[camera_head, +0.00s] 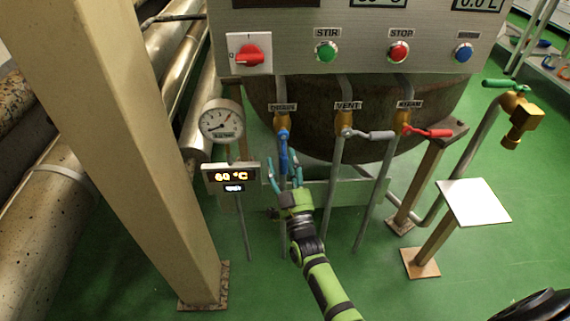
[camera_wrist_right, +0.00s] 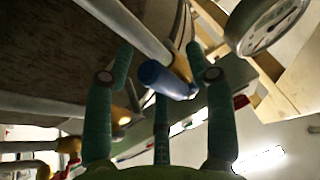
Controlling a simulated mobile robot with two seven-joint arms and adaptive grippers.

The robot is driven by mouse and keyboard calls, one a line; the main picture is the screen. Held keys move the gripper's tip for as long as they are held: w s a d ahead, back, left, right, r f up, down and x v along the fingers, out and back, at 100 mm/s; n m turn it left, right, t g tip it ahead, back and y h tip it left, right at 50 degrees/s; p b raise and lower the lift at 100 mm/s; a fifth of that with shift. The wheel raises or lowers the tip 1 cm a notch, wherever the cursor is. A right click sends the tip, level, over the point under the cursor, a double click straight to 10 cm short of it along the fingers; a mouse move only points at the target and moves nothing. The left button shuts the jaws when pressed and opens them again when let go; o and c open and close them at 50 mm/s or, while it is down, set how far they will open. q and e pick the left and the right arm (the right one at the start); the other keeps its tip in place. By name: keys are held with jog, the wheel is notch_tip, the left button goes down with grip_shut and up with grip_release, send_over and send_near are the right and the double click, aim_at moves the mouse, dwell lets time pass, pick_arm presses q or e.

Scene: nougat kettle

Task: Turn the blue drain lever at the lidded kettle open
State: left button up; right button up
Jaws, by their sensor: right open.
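The blue drain lever (camera_head: 283,153) hangs straight down from its brass valve under the dark kettle (camera_head: 385,140), along a grey pipe. My right gripper (camera_head: 284,172) comes up from below, its green fingers spread at the lever's lower end. In the right wrist view the blue lever (camera_wrist_right: 163,79) points toward the camera, between the spread fingertips of my right gripper (camera_wrist_right: 159,55). The fingers are not closed on it; contact cannot be told. The kettle's lid is out of view. My left gripper is not in view.
A grey vent lever (camera_head: 375,135) and a red steam lever (camera_head: 430,132) stick out to the right. A pressure gauge (camera_head: 221,122) and a temperature display (camera_head: 231,173) are close on the left. A beige column (camera_head: 120,130) stands further left. The green floor below is mostly clear.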

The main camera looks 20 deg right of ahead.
jog(key=v, duration=1.2)
